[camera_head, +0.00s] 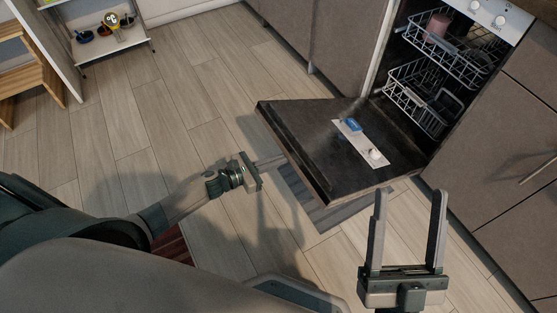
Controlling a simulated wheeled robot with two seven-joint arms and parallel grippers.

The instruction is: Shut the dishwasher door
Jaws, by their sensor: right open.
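The dishwasher door (325,130) is folded down and open, its dark inner face turned up, close above the floor. The dishwasher (487,12) shows two white wire racks (425,97) inside. My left gripper (284,160) is at the left edge of the door, its fingers pointing toward that edge. I cannot tell whether it touches the door or how far its fingers are apart. My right gripper (408,203) is open and empty, in front of the door's near right corner, with its two fingers pointing up in the picture.
Brown cabinet fronts (510,150) stand right of the dishwasher, and more cabinets (335,40) stand to its left. A grey striped mat (305,205) lies partly under the door. A shelf (105,45) and a wooden stool (30,65) are at the far left. The floor between is clear.

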